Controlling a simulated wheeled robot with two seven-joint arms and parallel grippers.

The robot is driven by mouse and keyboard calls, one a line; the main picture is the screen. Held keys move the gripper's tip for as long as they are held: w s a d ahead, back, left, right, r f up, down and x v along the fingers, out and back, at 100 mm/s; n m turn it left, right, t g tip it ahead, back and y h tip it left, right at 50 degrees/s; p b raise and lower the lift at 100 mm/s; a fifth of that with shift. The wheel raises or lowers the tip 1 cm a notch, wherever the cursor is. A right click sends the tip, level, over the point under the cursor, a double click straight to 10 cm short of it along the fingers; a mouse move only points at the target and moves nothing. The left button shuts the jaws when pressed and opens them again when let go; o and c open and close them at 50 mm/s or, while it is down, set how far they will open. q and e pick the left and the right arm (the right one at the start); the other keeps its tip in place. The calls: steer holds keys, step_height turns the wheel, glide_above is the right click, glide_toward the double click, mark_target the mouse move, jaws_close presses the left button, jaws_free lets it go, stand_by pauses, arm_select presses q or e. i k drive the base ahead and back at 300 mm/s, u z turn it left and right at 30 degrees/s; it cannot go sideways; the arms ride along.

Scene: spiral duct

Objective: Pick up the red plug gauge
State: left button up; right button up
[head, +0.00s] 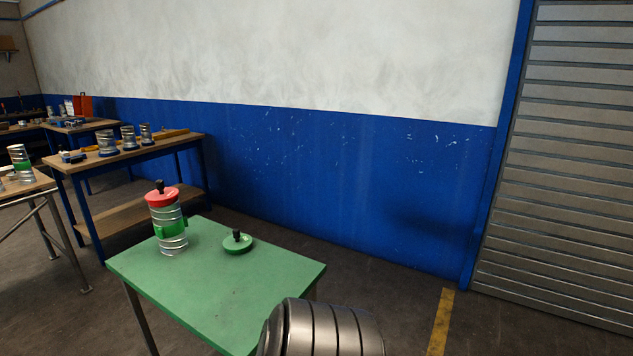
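The red plug gauge (161,196) is a red disc with a black knob. It sits on top of an upright ribbed metal duct (171,227) with a green band, on the left part of the green-topped table (268,270). How far its lower part goes into the duct is hidden. A green plug gauge (237,242) with a black knob lies on the table to the right of the duct, apart from it. Neither of my grippers is in view.
A dark ribbed cylindrical shape at the bottom centre covers the table's near right corner. Workbenches (160,142) with several metal duct pieces stand at the left. A blue and white wall (330,180) is behind the table. A slatted shutter (565,170) is at the right. Floor right of the table is clear.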

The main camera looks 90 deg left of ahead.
mark_target(161, 196)
steer(key=u, duration=2.75)
steer(key=i, duration=0.45)
